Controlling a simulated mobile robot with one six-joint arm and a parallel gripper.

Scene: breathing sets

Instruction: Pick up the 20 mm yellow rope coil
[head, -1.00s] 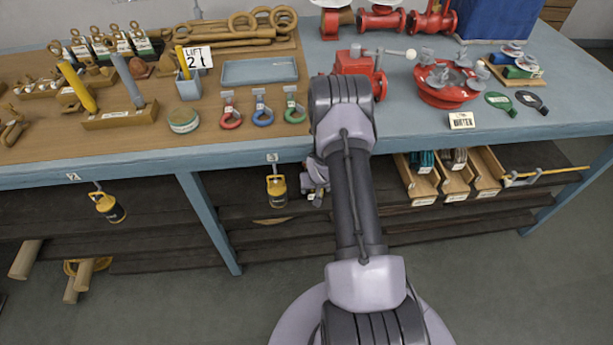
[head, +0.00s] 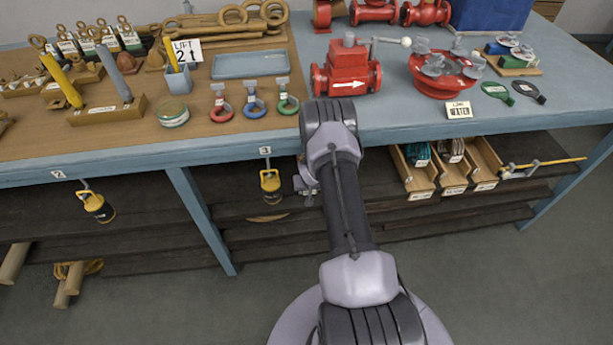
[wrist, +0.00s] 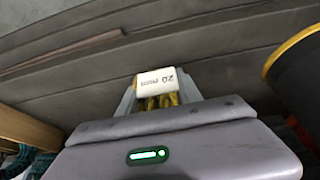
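The yellow rope coil (wrist: 163,102) shows in the wrist view with a white tag reading 20 mm, upside down. Only a few yellow strands show below the tag; the rest is hidden by my gripper's body. My gripper (wrist: 158,88) has one finger on each side of the coil, close against it, and appears shut on it. In the head view my gripper (head: 308,186) is small, beside my arm under the bench's front edge, and the coil is hard to make out there.
A yellow-and-black hanging cylinder (head: 270,185) is close left of my gripper; it fills the wrist view's right edge (wrist: 297,75). Wooden bins (head: 450,176) stand to the right. Dark shelf boards (head: 240,235) lie below. More yellow rope (head: 85,268) hangs far lower left.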

